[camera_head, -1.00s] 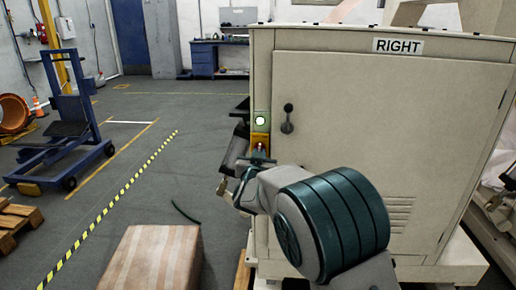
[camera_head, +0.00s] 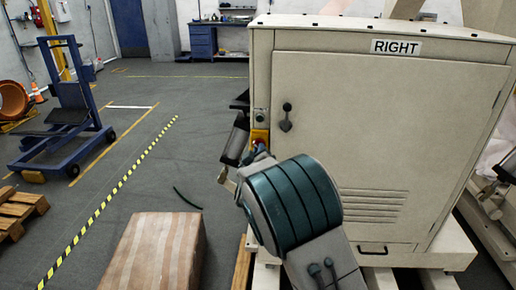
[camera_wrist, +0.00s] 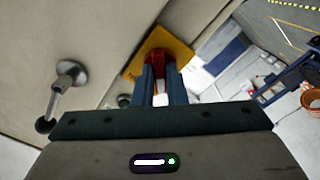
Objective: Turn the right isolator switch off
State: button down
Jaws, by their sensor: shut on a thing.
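The cabinet (camera_head: 375,130) labelled RIGHT (camera_head: 397,47) stands in front of me. The isolator switch is a red knob on a yellow plate (camera_head: 260,135) at the cabinet's left edge, partly hidden by my arm in the head view. In the wrist view the red knob (camera_wrist: 157,57) sits between my two fingertips, with the yellow plate (camera_wrist: 181,48) behind it. My gripper (camera_wrist: 161,76) is shut on the knob. The round indicator lamp (camera_head: 261,115) above the switch looks dark green and unlit. The knob's exact angle is hard to tell.
A door handle (camera_head: 286,117) is just right of the switch; it also shows in the wrist view (camera_wrist: 68,78). A striped box (camera_head: 152,252) stands at the front left. A blue lift (camera_head: 70,115) stands farther left. The floor between is mostly clear.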

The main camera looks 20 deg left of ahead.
jog(key=shift+f+n, duration=0.1)
jog(key=shift+n, duration=0.4)
jog(key=c, duration=1.5)
grip_release()
jog(key=shift+o, duration=0.2)
jog(key=v, duration=1.4)
jog(key=shift+w, duration=0.1)
